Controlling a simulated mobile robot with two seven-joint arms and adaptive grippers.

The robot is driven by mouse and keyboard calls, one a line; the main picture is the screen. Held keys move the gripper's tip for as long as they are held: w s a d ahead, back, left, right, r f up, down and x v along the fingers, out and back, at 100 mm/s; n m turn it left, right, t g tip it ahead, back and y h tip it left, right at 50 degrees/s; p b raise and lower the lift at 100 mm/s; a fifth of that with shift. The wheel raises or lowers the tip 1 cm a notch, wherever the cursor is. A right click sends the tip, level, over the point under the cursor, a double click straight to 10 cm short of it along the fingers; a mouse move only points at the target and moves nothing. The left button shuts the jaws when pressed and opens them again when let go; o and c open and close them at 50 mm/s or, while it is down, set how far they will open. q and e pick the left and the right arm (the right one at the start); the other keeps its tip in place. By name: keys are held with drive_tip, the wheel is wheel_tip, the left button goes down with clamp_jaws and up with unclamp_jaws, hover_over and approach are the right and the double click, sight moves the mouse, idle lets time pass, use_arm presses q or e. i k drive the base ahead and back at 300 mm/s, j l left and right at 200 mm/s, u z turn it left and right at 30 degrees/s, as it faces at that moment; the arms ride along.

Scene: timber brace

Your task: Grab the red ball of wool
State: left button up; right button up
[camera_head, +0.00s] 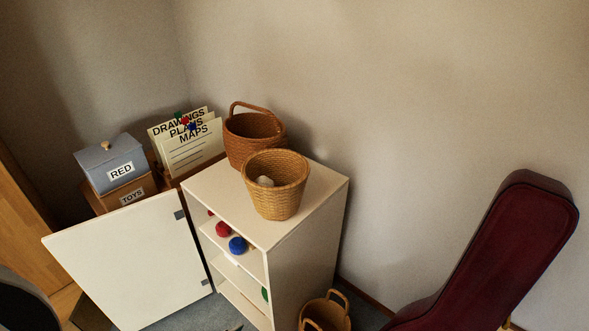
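A red ball of wool (222,230) sits on an upper shelf of the white cabinet (308,235), near the shelf's open front. A blue ball (238,245) sits just to its right and nearer. A smaller bit of red (210,213) shows behind it to the left, mostly hidden by the cabinet. A green ball (264,294) shows partly on a lower shelf. The white door (130,262) stands wide open to the left. Neither of my grippers can be made out.
Two wicker baskets (278,185) stand on the cabinet top. Another basket (325,314) is on the floor at its right. A dark red instrument case (490,255) leans at the right. Boxes labelled RED (110,163) and TOYS (125,194) stand behind the door.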

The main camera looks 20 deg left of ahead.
sight(223, 230)
drive_tip(key=u, duration=1.05)
